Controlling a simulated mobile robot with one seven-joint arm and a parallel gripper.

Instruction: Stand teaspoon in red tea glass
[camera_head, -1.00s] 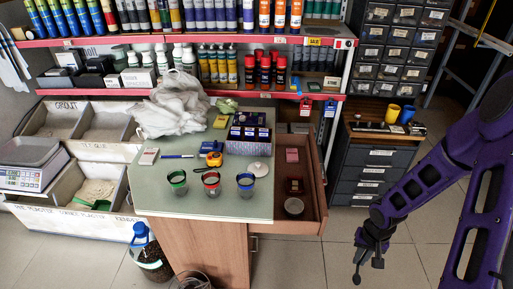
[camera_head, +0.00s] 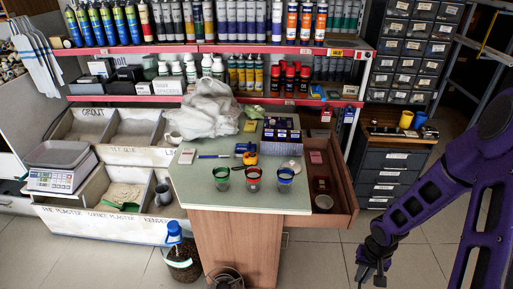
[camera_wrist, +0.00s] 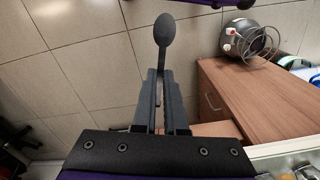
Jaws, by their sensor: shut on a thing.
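The red tea glass (camera_head: 254,181) stands on the counter top near its front edge, between a green glass (camera_head: 222,180) and a blue glass (camera_head: 285,181). My gripper (camera_head: 372,274) is low at the right in the head view, well apart from the counter's front right corner. In the wrist view my gripper (camera_wrist: 164,85) is shut on a dark teaspoon (camera_wrist: 164,32). The spoon's bowl points away from the fingers, and the handle's end is hidden between them. In the head view the spoon is too small to make out.
The counter (camera_head: 185,192) also carries a white bag (camera_head: 210,115), a yellow tape measure (camera_head: 250,158) and boxes (camera_head: 280,135). An open drawer (camera_head: 345,190) sticks out at its right. Floor between my gripper and the counter is clear.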

